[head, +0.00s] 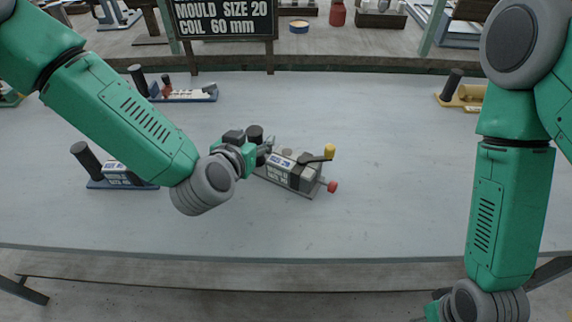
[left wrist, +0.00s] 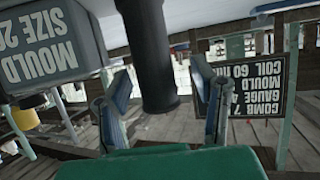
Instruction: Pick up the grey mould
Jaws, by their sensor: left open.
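The grey mould (head: 305,192) lies on the bench in mid-view, with a white-lettered size label, a yellow-knobbed lever and a red knob at its right end. A black upright post (head: 254,134) stands at its left end. My left gripper (head: 266,148) is at that end. In the left wrist view, which is upside down, the post (left wrist: 155,60) stands between the two open fingers (left wrist: 163,88), with gaps on both sides. The mould's grey body (left wrist: 50,50) fills the upper left there. My right gripper (head: 434,311) is mostly cut off at the bottom right; its fingers are hidden.
A blue-based mould (head: 97,184) sits at the left, partly behind my left arm. Another blue-based item (head: 200,96) and a yellow one (head: 460,102) are farther back. A dark sign (head: 222,22) reading mould size 20, coil 60 mm stands behind. The bench front (head: 350,235) is clear.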

